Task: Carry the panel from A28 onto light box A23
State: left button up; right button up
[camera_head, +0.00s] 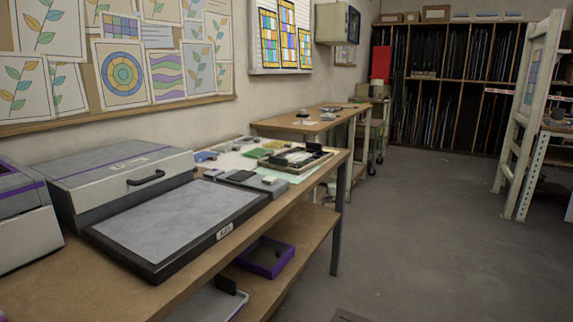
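A flat light box or tray-like board (175,222) with a grey top and black frame lies on the wooden bench at the left. A small white label (224,231) is on its front right edge, too small to read surely. Its grey top is bare. Coloured panels (285,38) hang in the window, but I cannot tell whether one is the task's panel. No label A28 can be read. Neither gripper is in view.
A grey case (120,180) with a black handle stands behind the board. A tray of tools (297,160) and small items crowd the bench's far end. A purple box (265,257) sits on the lower shelf. Grey floor (430,220) is clear at right, before a white rack (530,110).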

aim_at(191, 206)
jog(key=i+l+u, duration=0.35)
jog(key=i+l, duration=0.15)
jog(key=i+l+u, duration=0.2)
jog(key=l, duration=0.2)
jog(key=i+l+u, duration=0.15)
jog(key=l, duration=0.25)
jog(key=i+l+u, duration=0.2)
jog(key=l, duration=0.15)
jog(key=i+l+u, duration=0.15)
jog(key=l, duration=0.3)
jog(key=i+l+u, duration=0.2)
jog(key=l, duration=0.2)
jog(key=l+u, duration=0.2)
jog(key=l, duration=0.2)
